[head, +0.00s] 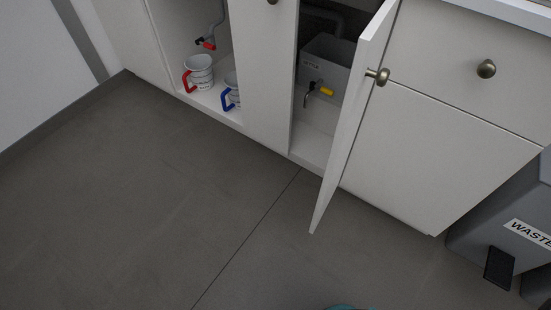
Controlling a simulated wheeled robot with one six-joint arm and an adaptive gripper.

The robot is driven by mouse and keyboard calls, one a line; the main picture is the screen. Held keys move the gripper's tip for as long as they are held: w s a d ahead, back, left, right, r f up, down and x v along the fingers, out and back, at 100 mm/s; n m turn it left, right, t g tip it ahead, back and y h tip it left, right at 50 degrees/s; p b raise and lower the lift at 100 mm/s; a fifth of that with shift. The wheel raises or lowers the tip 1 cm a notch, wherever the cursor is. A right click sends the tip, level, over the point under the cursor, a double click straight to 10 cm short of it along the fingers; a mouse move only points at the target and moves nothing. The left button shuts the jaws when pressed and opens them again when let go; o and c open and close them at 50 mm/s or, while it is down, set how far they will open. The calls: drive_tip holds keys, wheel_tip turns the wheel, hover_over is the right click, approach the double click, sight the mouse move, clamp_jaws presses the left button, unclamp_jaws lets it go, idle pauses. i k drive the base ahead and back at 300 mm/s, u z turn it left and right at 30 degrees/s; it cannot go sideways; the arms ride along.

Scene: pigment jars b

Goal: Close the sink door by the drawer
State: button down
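The sink door (350,115) is white and stands open, swung out from the cabinet front toward the floor side. Inside the open compartment are a grey box (328,69) and a tap with a yellow handle (326,91). My gripper is not in view.
In the open left compartment stand a mug with a red handle (201,70) and a partly hidden mug with a blue handle (230,94). A grey waste bin (500,215) stands at the right. Grey floor (130,210) is clear in front. A small teal thing shows at the bottom edge.

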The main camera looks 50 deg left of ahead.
sight(371, 43)
drive_tip(key=u, duration=1.8)
drive_tip(key=k, duration=0.7)
drive_tip(key=z, duration=0.55)
drive_tip(key=i, duration=0.45)
drive_tip(key=u, duration=0.05)
